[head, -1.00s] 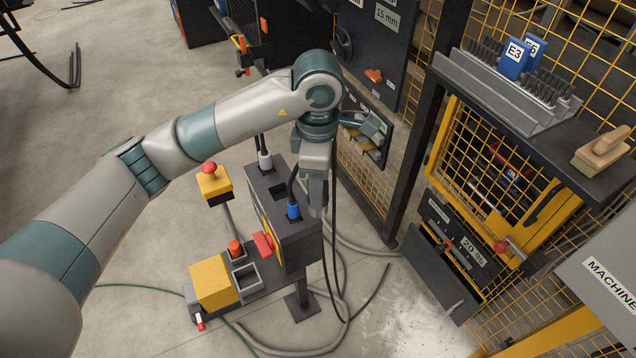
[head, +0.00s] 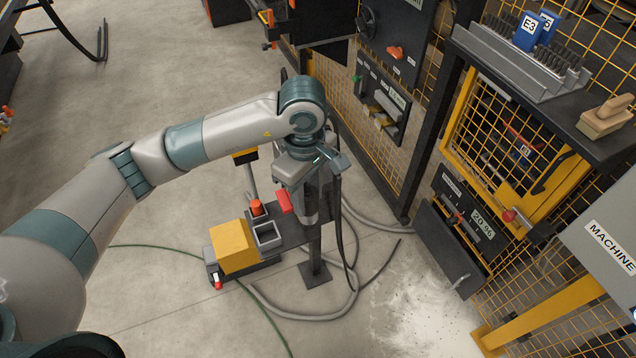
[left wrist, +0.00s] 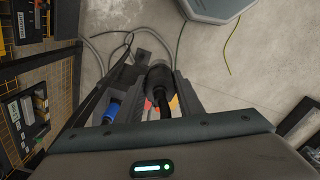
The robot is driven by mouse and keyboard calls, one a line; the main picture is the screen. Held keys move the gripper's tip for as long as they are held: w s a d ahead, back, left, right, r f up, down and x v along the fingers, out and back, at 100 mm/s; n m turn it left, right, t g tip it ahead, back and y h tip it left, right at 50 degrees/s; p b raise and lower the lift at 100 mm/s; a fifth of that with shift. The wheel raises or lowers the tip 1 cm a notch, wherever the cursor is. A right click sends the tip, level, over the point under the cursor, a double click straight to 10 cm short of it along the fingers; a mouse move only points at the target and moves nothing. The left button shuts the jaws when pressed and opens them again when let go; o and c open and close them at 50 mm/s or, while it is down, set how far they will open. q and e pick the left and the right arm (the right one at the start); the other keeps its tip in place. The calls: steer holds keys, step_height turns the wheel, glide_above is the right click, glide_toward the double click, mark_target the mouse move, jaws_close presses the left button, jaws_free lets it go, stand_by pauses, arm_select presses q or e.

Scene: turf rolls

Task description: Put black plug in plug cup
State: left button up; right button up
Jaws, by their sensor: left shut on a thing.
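My left gripper (head: 314,212) points down over the stand at the middle of the head view. In the left wrist view its grey fingers (left wrist: 162,92) are shut on a black plug (left wrist: 158,80) with a thick black cable. A blue plug (left wrist: 111,109) shows just left of the fingers. My arm hides most of the dark socket box; its red part (head: 284,202) shows beside the gripper. An open grey square holder (head: 268,235) stands on the lower shelf; I cannot tell whether it is the plug cup. My right gripper is out of view.
A yellow box (head: 234,247) and an orange knob (head: 257,207) are left of the gripper. Black cable (head: 340,225) and grey hose (head: 300,315) hang and loop around the stand. A yellow mesh fence and machine panel (head: 470,222) stand right.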

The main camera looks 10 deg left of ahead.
arm_select(q)
steer(key=s+a+f+m, duration=0.8)
steer(key=s+a+m, duration=0.1)
steer(key=m, duration=0.3)
steer(key=shift+a+f, duration=0.4)
steer(key=shift+a, duration=0.05)
steer(key=shift+w, duration=0.1)
